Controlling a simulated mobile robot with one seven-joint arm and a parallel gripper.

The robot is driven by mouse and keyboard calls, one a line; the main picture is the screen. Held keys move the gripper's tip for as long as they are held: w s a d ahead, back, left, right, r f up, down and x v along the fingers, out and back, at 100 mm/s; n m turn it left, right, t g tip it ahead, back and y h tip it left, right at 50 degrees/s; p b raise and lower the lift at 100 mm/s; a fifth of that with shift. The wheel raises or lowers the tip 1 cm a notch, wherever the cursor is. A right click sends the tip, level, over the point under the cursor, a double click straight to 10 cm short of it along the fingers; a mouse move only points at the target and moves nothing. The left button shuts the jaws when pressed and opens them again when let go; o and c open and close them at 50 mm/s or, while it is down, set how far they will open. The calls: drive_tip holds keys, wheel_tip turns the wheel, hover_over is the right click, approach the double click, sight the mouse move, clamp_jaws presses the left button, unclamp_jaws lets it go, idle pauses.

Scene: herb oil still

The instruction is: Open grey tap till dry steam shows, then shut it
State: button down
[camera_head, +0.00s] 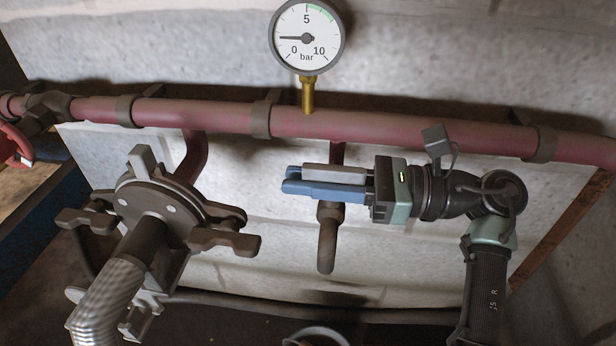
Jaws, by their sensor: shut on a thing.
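My gripper (291,180) comes in from the right, with its blue fingers pointing left across the front of a drain pipe. It is shut on a grey bar, which looks like the lever of the grey tap (335,171). The lever lies about level along the fingers. The tap's body is mostly hidden behind my gripper. A dark brown spout (327,242) hangs below it, pointing down. I see no steam or water at the spout's mouth.
A red steam pipe (390,129) runs across above my gripper. A round gauge (307,37) on it has its needle pointing left, between 0 and 5 bar. A dark clamped fitting (155,205) with a ribbed hose (108,300) stands at left. A red wheel (14,146) shows at the left edge.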

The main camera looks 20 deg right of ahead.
drive_tip(key=shift+f+n+g+b, duration=0.25)
drive_tip(key=shift+n+g+b, duration=0.15)
drive_tip(key=shift+b, duration=0.35)
drive_tip(key=shift+s+a+r+n+g+y+b, duration=0.1)
drive_tip(key=shift+s+r+n+g+y+b, duration=0.1)
drive_tip(key=shift+n+g+y+b, duration=0.45)
drive_tip(key=shift+m+h, duration=0.25)
drive_tip(key=c, duration=0.8)
unclamp_jaws()
drive_tip(key=shift+c, duration=0.2)
drive_tip(key=shift+r+p, duration=0.1)
drive_tip(key=shift+p, duration=0.35)
